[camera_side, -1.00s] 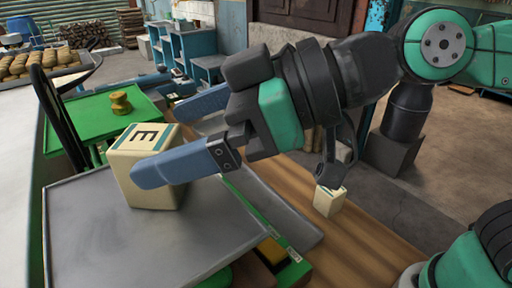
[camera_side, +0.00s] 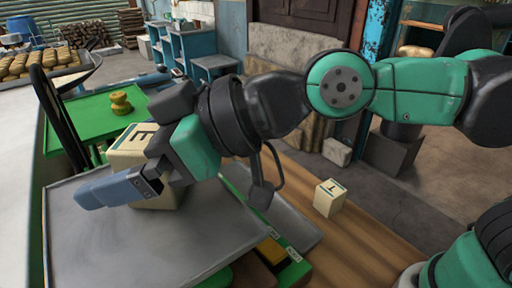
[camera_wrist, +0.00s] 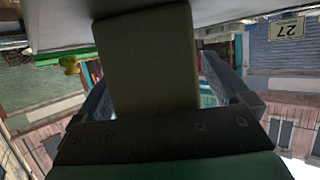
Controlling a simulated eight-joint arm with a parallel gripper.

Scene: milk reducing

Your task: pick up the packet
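The packet, a cream box with a dark "E" and a green band on top (camera_side: 130,145), stands on the grey metal plate (camera_side: 110,250). My gripper (camera_side: 128,178) is low over the plate, with its near blue-grey finger across the packet's front. The far finger is hidden in the side view. In the wrist view my gripper (camera_wrist: 155,90) has a finger on each side of the packet (camera_wrist: 148,60), which looks dark there. A gap shows between the packet and the right finger, so the fingers look open around it. Contact on the left cannot be told.
A smaller cream box (camera_side: 329,198) stands on the wooden surface to the right. A green platform (camera_side: 80,122) with a brass weight (camera_side: 121,103) lies behind the packet. A thin black upright (camera_side: 62,120) rises at the plate's left back.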

